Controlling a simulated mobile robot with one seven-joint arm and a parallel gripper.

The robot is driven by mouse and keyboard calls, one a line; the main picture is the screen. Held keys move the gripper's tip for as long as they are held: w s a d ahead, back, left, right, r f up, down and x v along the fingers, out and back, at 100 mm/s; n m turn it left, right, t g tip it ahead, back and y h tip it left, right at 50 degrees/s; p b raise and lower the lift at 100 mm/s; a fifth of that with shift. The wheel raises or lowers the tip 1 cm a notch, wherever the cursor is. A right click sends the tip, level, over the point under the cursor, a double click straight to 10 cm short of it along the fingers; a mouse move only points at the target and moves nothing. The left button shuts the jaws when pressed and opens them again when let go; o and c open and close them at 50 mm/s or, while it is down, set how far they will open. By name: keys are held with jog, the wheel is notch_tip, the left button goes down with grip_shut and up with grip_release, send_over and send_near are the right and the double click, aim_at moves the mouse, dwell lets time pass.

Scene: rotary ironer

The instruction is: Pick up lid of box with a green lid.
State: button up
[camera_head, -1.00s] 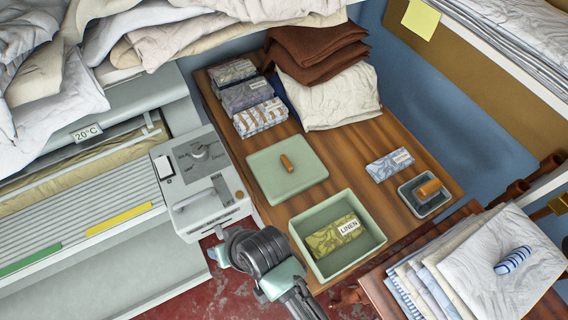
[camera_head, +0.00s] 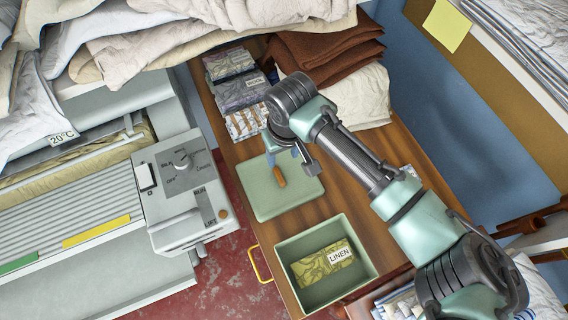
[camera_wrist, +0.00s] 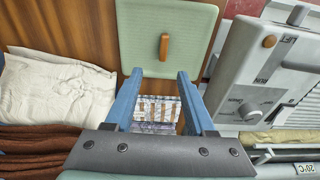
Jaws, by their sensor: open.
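The green lid (camera_head: 258,198) lies flat on the wooden table, with an orange-brown wooden handle (camera_head: 280,177) standing at its middle. The lid also shows in the wrist view (camera_wrist: 140,45), with its handle (camera_wrist: 164,47) ahead of the fingers. The open green box (camera_head: 284,252) sits in front of the lid and holds a green patterned packet labelled LINEN (camera_head: 318,264). My gripper (camera_head: 288,157) is over the far part of the lid, close to the handle in the picture. In the wrist view its blue fingers (camera_wrist: 158,76) are open and empty, and the handle is apart from them.
The ironer's control box (camera_head: 182,190) stands left of the lid. Several patterned packets (camera_head: 241,92) lie behind it. Brown folded cloths (camera_head: 330,50) and a cream cloth (camera_head: 362,95) are at the back.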

aim_at(279, 175)
jog(key=f, duration=0.8)
jog(key=a+f+p, duration=0.1)
jog(key=f, duration=0.3)
jog(key=shift+w, duration=0.3)
grip_shut()
